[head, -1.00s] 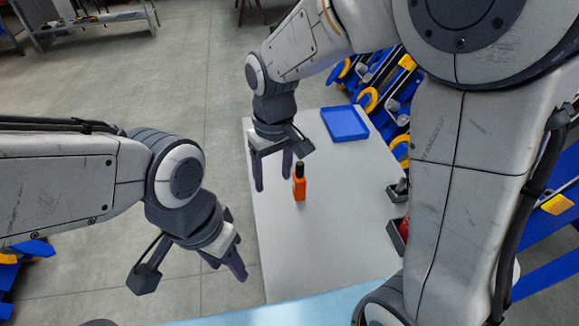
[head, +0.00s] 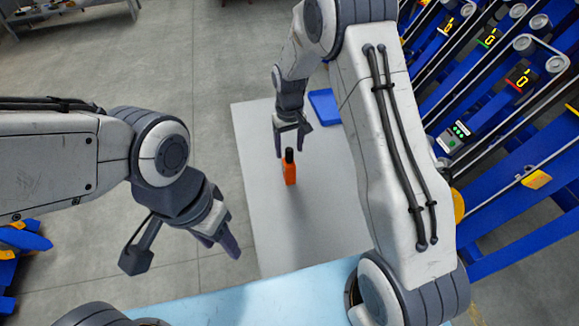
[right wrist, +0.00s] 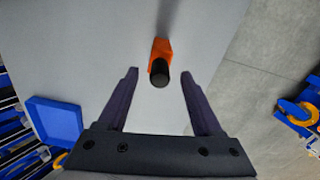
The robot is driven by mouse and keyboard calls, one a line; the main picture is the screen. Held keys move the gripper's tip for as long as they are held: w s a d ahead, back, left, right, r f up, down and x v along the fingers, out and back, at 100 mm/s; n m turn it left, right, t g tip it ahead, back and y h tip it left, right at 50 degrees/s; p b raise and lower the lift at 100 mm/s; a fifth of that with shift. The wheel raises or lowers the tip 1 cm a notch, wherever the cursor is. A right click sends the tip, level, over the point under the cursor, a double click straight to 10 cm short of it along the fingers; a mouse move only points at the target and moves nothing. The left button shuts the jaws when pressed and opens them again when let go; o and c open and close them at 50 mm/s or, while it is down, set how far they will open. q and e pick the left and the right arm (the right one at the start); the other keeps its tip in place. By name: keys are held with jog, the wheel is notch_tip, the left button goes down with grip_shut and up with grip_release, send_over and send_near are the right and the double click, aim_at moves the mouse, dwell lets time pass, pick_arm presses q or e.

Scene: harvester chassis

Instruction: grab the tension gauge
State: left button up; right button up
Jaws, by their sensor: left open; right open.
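An orange tool with a black top, which I take for the tension gauge (head: 290,171), stands upright on the light grey table (head: 262,222). In the right wrist view the gauge (right wrist: 160,58) lies ahead of and between the line of my fingers, its black end toward me. My right gripper (head: 292,150) is open and empty, close to the gauge's top in the head view; I cannot tell whether it touches. Its fingers (right wrist: 160,85) show apart in the right wrist view. My left gripper (head: 222,246) is open and empty, left of the table over the floor.
A blue tray (head: 322,106) lies on the table's far part, partly behind my right arm; it also shows in the right wrist view (right wrist: 55,120). Blue racks with lit displays (head: 488,38) stand at the right. A light blue surface (head: 240,300) lies in front. Table around the gauge is clear.

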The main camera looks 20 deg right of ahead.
aim_at(289, 165)
notch_tip(289, 165, down, 3)
jog(key=shift+f+p, duration=0.2)
jog(key=shift+p, duration=0.1)
jog(key=shift+c, duration=0.4)
grip_shut()
jog(key=shift+w+r, duration=0.1)
dwell(0.8)
